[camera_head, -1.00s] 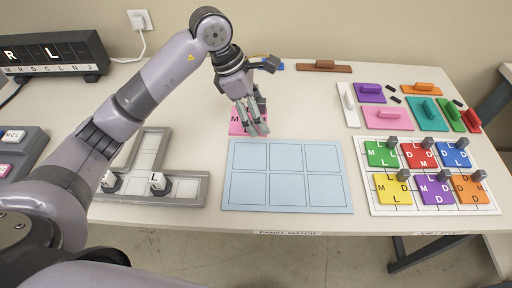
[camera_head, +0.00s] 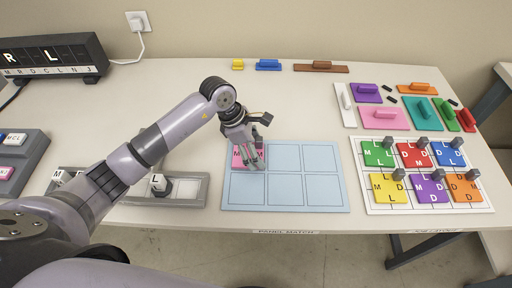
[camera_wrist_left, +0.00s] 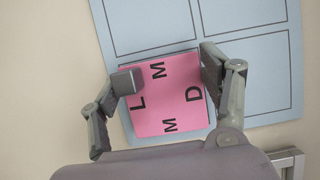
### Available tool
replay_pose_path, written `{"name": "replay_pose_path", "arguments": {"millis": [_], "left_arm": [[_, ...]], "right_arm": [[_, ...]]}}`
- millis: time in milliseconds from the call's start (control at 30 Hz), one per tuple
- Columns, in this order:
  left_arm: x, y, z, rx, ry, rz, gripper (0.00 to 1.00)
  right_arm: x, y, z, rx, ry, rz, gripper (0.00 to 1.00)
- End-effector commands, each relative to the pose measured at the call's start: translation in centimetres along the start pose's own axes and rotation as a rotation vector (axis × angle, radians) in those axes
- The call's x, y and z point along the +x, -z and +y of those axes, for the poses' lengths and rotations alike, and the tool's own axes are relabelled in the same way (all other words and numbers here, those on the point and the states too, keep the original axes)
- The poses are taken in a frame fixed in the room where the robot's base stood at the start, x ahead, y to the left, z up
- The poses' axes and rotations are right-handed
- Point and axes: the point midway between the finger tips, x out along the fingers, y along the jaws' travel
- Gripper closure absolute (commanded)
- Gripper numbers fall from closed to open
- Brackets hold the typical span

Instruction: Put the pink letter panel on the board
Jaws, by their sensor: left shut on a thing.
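The pink letter panel (camera_head: 240,157), marked with M, L, M and D and bearing a grey knob, is over the top-left cell of the light blue board (camera_head: 287,206). My left gripper (camera_head: 254,161) is shut on it. In the left wrist view, the fingers lie along two opposite sides of the pink panel (camera_wrist_left: 170,112), and the board (camera_wrist_left: 265,62) is below and beyond it. The panel looks slightly turned to the cell lines. I cannot tell whether it touches the board. The other board cells are empty. My right gripper is not in view.
A white board (camera_head: 378,208) with several coloured letter panels stands to the right. Handled coloured plates, such as a teal one (camera_head: 422,117), lie behind it. A grey tray (camera_head: 190,201) with letter blocks is at the left, partly behind my arm.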

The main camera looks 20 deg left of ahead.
Motion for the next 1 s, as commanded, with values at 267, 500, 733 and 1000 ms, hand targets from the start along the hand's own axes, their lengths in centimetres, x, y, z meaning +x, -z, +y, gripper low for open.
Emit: {"name": "replay_pose_path", "arguments": {"millis": [267, 500, 733, 1000], "left_arm": [[0.2, 0.1, 0.0, 0.0, 0.0, 0.0, 0.26], [0.1, 0.1, 0.0, 0.0, 0.0, 0.0, 0.1], [0.1, 0.1, 0.0, 0.0, 0.0, 0.0, 0.09], [-1.2, 0.0, 0.2, 0.002, -0.005, -0.001, 0.09]], "right_arm": [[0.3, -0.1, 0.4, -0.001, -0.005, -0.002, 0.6], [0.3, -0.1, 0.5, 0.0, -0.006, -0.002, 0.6], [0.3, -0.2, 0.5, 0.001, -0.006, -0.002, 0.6], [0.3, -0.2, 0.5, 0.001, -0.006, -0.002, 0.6]]}}
